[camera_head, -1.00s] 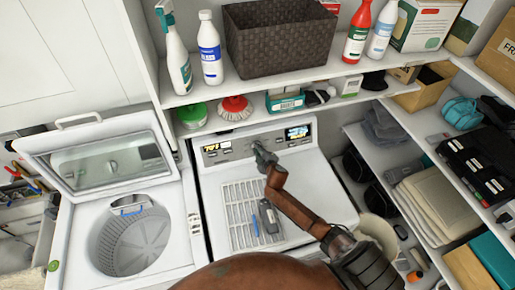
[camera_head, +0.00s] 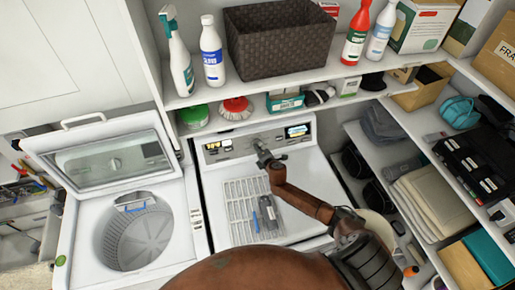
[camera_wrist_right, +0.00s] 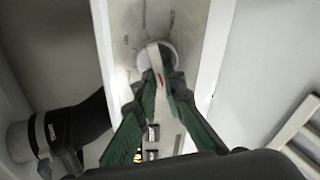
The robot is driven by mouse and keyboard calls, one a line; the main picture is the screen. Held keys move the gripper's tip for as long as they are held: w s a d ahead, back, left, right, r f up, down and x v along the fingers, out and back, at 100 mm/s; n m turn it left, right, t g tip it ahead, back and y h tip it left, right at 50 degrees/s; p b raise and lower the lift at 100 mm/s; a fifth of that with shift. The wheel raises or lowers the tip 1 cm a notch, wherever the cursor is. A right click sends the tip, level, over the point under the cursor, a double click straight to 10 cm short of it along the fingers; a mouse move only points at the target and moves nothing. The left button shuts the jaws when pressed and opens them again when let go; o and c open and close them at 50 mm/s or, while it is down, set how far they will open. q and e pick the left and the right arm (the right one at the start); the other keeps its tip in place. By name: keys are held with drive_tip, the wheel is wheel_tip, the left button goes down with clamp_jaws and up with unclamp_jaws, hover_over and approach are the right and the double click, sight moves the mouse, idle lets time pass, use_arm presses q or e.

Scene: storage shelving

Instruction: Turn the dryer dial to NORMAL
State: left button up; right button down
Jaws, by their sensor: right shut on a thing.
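The dryer (camera_head: 318,178) stands right of an open-lidded washer, with its control panel (camera_head: 219,146) along the back edge. My right gripper (camera_head: 265,155) is at the middle of this panel and hides most of the dial in the head view. In the right wrist view the white dial (camera_wrist_right: 170,54) shows with a raised bar and a small red mark. The green fingers of my right gripper (camera_wrist_right: 164,90) sit on both sides of that bar, shut on it. Labels around the dial are too small to read. My left gripper is not in view.
A shelf with bottles (camera_head: 212,50) and a dark woven basket (camera_head: 280,40) runs above the panel. A green tub (camera_head: 194,116) and a brush (camera_head: 236,107) stand on the lower shelf. The washer lid (camera_head: 110,163) is up at left. Loose tools (camera_head: 268,212) lie on the dryer top.

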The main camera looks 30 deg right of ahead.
drive_tip(key=shift+n, duration=0.6)
drive_tip(key=c, duration=2)
unclamp_jaws()
drive_tip(key=v, duration=1.2)
drive_tip(key=shift+s+d, duration=0.1)
